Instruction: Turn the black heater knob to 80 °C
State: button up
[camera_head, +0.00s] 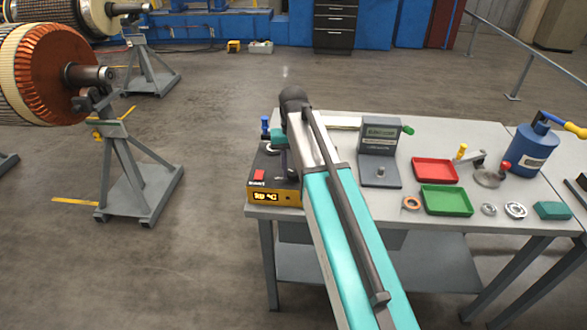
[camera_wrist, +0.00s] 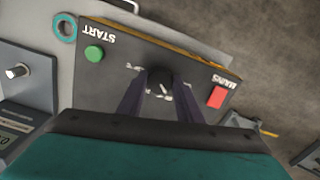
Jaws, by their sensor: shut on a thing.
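The heater box has a dark top and a yellow-orange front with a lit display (camera_head: 265,196); I cannot read its digits for sure. It stands at the table's left end in the head view. In the wrist view its dark panel (camera_wrist: 120,68) carries the black heater knob (camera_wrist: 159,77), with a white mark and small scale markings around it. My gripper (camera_wrist: 160,88) has its two dark fingers on either side of the knob and is shut on it. The knob's exact setting is not legible. In the head view my arm hides the knob and the fingers.
The panel also has a green START button (camera_wrist: 94,53) and a red MAINS switch (camera_wrist: 216,97). The table (camera_head: 470,130) holds a grey device (camera_head: 380,150), a red tray (camera_head: 434,171), a green tray (camera_head: 446,200), several rings and a blue canister (camera_head: 532,150) to the right.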

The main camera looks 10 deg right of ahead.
aim_at(293, 173)
jog(key=shift+w+m, duration=0.1)
jog(key=shift+m, duration=2)
jog(key=o, duration=1)
jog(key=shift+o, duration=0.2)
jog(key=shift+r, duration=0.1)
notch_tip(293, 173, up, 14)
jog(key=p, duration=0.8)
jog(key=shift+f, duration=0.2)
